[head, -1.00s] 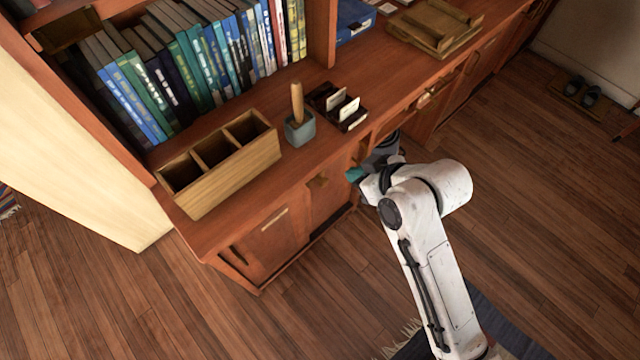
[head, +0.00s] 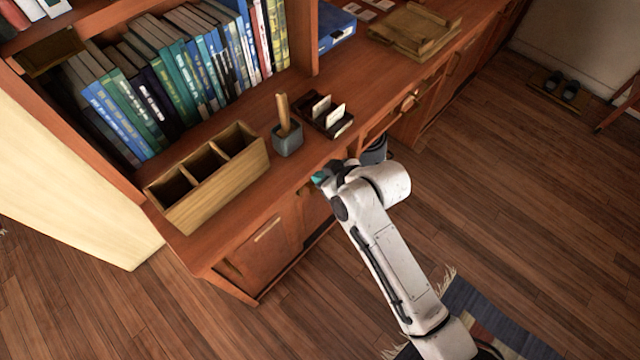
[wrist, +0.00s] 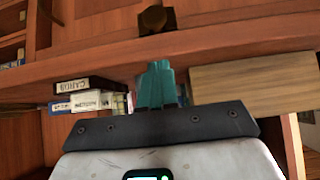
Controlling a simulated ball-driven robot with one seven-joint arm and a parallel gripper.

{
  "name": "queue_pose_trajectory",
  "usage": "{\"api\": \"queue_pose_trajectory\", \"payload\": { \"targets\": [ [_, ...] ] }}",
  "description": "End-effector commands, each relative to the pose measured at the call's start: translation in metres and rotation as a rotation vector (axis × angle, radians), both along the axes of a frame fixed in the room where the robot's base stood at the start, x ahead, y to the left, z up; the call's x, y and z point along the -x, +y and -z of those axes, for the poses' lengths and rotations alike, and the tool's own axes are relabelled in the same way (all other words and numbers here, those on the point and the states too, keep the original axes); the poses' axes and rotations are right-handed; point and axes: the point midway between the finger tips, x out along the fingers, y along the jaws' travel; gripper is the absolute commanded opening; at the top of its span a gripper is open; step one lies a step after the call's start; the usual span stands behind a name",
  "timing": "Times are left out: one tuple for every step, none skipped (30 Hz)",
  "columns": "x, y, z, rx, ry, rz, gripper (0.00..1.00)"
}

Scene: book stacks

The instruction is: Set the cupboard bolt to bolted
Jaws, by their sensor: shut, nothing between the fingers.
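The cupboard (head: 265,255) has wooden doors below the counter. A small brown metal fitting, which looks like the bolt, (wrist: 152,19) shows at the top of the wrist view, just beyond my fingertips. In the head view this bolt (head: 304,188) is a small dark patch on the cupboard front, partly hidden by my gripper. I cannot tell whether it is bolted. My gripper (head: 319,178), with teal fingers, is at the cupboard front just under the counter edge. In the wrist view my gripper (wrist: 156,68) is shut and empty, with a small apparent gap to the bolt.
On the counter (head: 225,215) stand a three-compartment wooden box (head: 208,180), a grey pot (head: 287,140) with a wooden stick, and a dark card holder (head: 327,115). Books (head: 165,90) fill the shelf behind. Open wooden floor (head: 500,210) lies to the right.

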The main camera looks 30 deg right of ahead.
Motion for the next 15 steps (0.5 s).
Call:
{"api": "queue_pose_trajectory", "payload": {
  "targets": [
    [-0.006, 0.002, 0.006, 0.0, 0.001, -0.001, 0.0],
    [-0.009, 0.003, 0.009, 0.001, 0.002, -0.001, 0.0],
    [-0.006, 0.002, 0.018, 0.0, 0.004, 0.0, 0.0],
    [-0.006, 0.002, 0.022, 0.001, 0.004, -0.001, 0.0],
    [-0.006, 0.002, 0.026, 0.0, 0.003, -0.001, 0.0],
    [-0.006, 0.002, 0.03, 0.0, 0.002, -0.001, 0.0],
    [-0.006, 0.002, 0.034, 0.0, 0.001, 0.0, 0.0],
    [-0.006, 0.002, 0.037, 0.0, 0.002, -0.001, 0.0],
    [-0.006, 0.002, 0.04, 0.0, 0.001, 0.0, 0.0],
    [-0.006, 0.002, 0.041, 0.0, 0.0, 0.0, 0.0],
    [-0.006, 0.002, 0.043, 0.0, 0.0, 0.0, 0.0],
    [-0.006, 0.002, 0.045, 0.0, 0.0, 0.0, 0.0],
    [-0.006, 0.002, 0.046, 0.0, 0.0, 0.0, 0.0],
    [-0.006, 0.002, 0.046, 0.0, 0.0, 0.0, 0.0],
    [-0.006, 0.002, 0.047, 0.0, 0.0, 0.0, 0.0]
  ]
}}
